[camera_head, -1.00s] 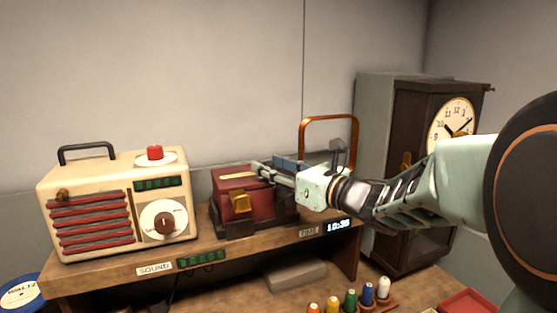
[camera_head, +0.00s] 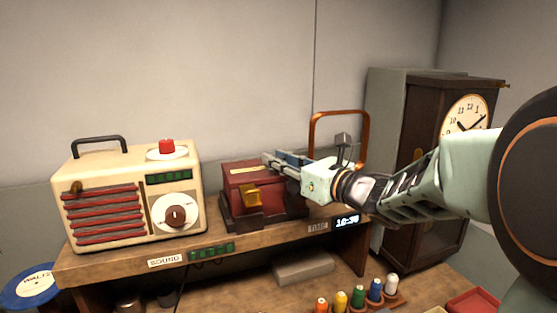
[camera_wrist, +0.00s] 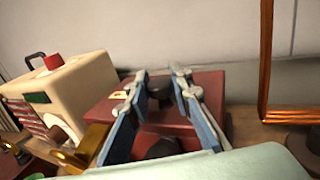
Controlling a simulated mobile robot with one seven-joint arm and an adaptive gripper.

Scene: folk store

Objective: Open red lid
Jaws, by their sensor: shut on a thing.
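The red box with its red lid (camera_head: 240,167) sits in a dark base on the wooden shelf. A gold latch (camera_head: 250,195) is on its front, and the latch also shows in the wrist view (camera_wrist: 88,146). In the wrist view the red lid (camera_wrist: 208,88) looks down or nearly so; I cannot tell if it is slightly raised. My gripper (camera_head: 270,158) is over the lid. Its two blue-grey fingers (camera_wrist: 160,78) are on either side of a dark knob (camera_wrist: 159,93) on the lid and shut on it. The lid's far side is partly hidden by the fingers.
A cream radio (camera_head: 130,195) with a red button (camera_head: 167,146) stands left of the box. A copper-coloured frame (camera_head: 339,114) rises behind my gripper. A dark clock cabinet (camera_head: 425,140) stands at the right. Several thread spools (camera_head: 358,296) stand below the shelf.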

